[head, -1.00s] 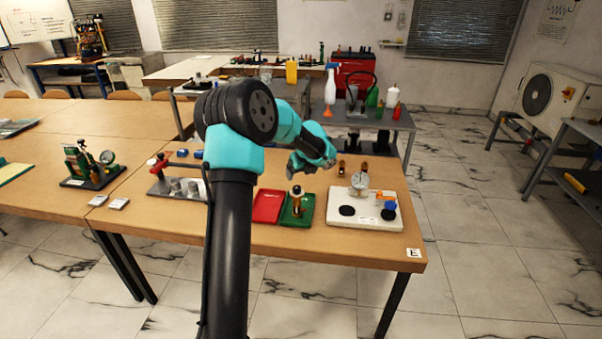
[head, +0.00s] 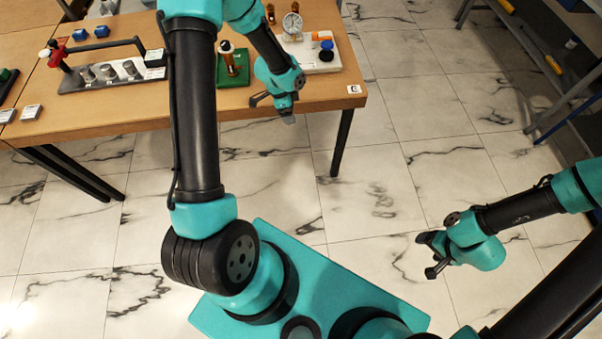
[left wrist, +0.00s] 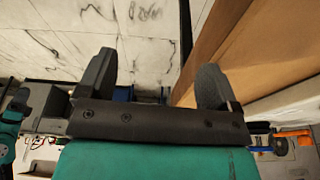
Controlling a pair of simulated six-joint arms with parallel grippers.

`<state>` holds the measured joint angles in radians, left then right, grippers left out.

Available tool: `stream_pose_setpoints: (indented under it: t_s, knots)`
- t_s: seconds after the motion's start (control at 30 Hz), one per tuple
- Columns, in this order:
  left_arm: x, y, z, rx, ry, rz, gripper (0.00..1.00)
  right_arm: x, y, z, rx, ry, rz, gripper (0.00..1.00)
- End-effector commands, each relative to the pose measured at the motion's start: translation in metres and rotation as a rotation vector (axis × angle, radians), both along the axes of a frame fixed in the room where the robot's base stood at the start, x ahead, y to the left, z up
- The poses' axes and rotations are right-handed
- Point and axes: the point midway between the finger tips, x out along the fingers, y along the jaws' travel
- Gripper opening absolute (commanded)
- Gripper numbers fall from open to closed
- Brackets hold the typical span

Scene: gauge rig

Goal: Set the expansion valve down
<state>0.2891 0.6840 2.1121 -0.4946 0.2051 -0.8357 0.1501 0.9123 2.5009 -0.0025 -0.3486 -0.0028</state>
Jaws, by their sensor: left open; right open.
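What looks like the expansion valve, a brass piece with a dark top (head: 229,57), stands upright on the green tray (head: 236,82) on the bench. My left gripper (head: 272,109) is open and empty by the bench's front edge, right of and nearer than the green tray, apart from the valve. My right gripper (head: 427,256) is open and empty over the floor at the right. The red tray is hidden behind my left arm.
A white board with a dial gauge (head: 292,25) and a blue knob (head: 327,44) lies right of the green tray. A grey plate with metal cylinders (head: 107,72) lies left. The bench's front edge is near my left gripper. Open floor lies right.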

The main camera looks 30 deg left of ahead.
Motion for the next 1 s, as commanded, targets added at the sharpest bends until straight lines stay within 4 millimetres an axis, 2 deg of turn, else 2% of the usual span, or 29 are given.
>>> stream_pose_setpoints:
  t_s: [0.03, 0.2, 0.3, 0.4, 0.5, 0.6, 1.0]
  knots:
    - [-0.016, -0.026, -0.017, -0.052, 0.037, 0.091, 0.86, 0.0, 0.0, 0.0, 0.0, 0.0, 0.0, 0.74]
    - [-0.075, -0.094, -0.056, -0.187, 0.169, 0.483, 0.86, 0.0, 0.0, 0.0, 0.0, 0.0, 0.0, 0.74]
    - [-0.114, -0.123, -0.071, -0.227, 0.255, 0.724, 0.86, 0.0, 0.0, 0.0, 0.0, 0.0, 0.0, 0.74]
    - [-0.146, -0.14, -0.08, -0.237, 0.316, 0.921, 0.86, 0.0, 0.0, 0.0, 0.0, 0.0, 0.0, 0.74]
    - [-0.165, -0.147, -0.083, -0.235, 0.348, 1.047, 0.86, 0.0, 0.0, 0.0, 0.0, 0.0, 0.0, 0.74]
    - [-0.173, -0.15, -0.084, -0.233, 0.359, 1.099, 0.86, 0.0, 0.0, 0.0, 0.0, 0.0, 0.0, 0.74]
    - [-0.172, -0.149, -0.084, -0.234, 0.359, 1.103, 0.86, 0.0, 0.0, 0.0, 0.0, 0.0, 0.0, 0.74]
